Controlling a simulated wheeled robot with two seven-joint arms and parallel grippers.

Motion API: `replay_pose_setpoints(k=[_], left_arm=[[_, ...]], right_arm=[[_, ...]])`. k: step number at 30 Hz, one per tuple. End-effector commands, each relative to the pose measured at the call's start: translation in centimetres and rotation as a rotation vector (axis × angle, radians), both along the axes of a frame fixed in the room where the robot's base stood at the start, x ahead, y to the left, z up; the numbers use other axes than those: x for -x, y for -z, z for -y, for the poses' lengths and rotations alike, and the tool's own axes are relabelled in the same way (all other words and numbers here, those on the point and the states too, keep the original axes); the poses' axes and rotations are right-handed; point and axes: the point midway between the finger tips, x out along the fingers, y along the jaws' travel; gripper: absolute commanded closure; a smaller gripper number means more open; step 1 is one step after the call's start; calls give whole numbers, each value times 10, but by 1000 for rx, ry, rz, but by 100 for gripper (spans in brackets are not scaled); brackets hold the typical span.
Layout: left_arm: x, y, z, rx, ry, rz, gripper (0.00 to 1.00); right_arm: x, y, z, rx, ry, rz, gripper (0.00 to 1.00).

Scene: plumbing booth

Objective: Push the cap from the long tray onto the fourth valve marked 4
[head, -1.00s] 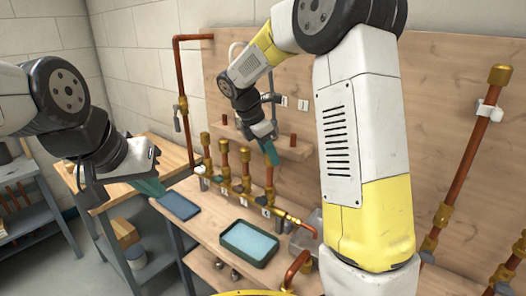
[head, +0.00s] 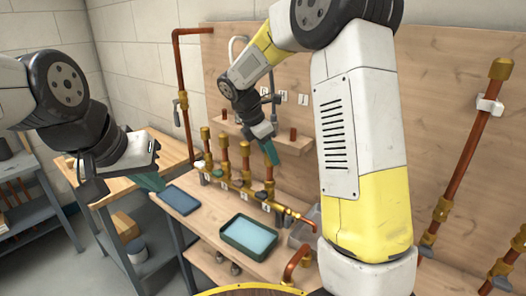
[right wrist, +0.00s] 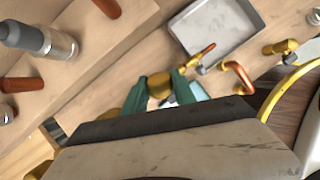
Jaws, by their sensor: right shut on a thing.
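My right gripper (head: 270,153) is over the rightmost riser of the brass valve row. Its teal fingers (right wrist: 160,88) are shut on a round brass cap (right wrist: 160,86) in the right wrist view. The fourth valve (head: 268,185) is right under the fingertips. I cannot tell whether the cap is fully seated on it. The small label at its foot (head: 266,208) is too small to read. My left gripper (head: 150,181) hangs empty above the bench's left side; its opening is unclear. A green-rimmed tray (head: 228,240) and a flat blue tray (head: 180,200) lie on the bench.
Three other brass-topped risers (head: 224,150) stand left of the fourth valve. A wooden shelf (head: 290,143) with copper stubs is behind my right gripper.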

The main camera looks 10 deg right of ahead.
Motion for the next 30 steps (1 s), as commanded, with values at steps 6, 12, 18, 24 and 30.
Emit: replay_pose_setpoints(k=[6, 12, 18, 24, 30], left_arm=[[0, 0, 0, 0, 0, 0, 100], [0, 0, 0, 0, 0, 0, 100], [0, 0, 0, 0, 0, 0, 100], [0, 0, 0, 0, 0, 0, 100], [0, 0, 0, 0, 0, 0, 100]], right_arm=[[1, 2, 0, 0, 1, -5, 42], [1, 2, 0, -1, 0, -4, 42], [1, -9, -4, -2, 0, 0, 42], [5, -41, -17, -1, -2, 0, 42], [9, -64, -27, -1, 0, -3, 42]])
